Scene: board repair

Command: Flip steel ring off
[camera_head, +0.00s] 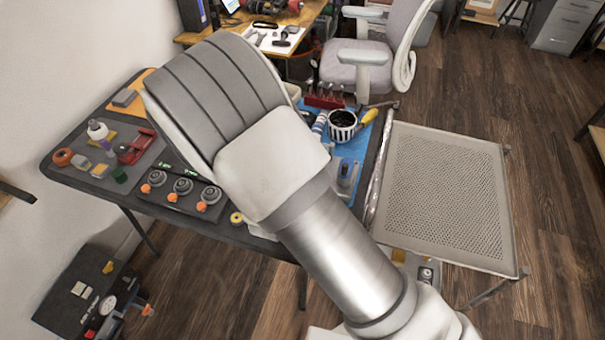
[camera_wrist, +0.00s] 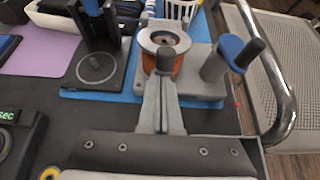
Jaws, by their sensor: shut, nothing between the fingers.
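In the wrist view, a pale steel ring (camera_wrist: 164,41) with a dark centre sits on top of an orange-copper round body (camera_wrist: 177,65). The body stands on a grey base (camera_wrist: 200,88) on a blue mat. My gripper (camera_wrist: 164,76) is shut and empty. Its fingertips are right in front of the orange body, just below the ring in the picture; I cannot tell if they touch. In the head view my arm hides the gripper and the ring.
A grey post with a blue-and-dark lever (camera_wrist: 235,53) stands close right of the ring. A black stand (camera_wrist: 95,68) is to the left. A curved metal rail (camera_wrist: 284,85) runs along the right. In the head view, a perforated bench (camera_head: 445,190) adjoins the table.

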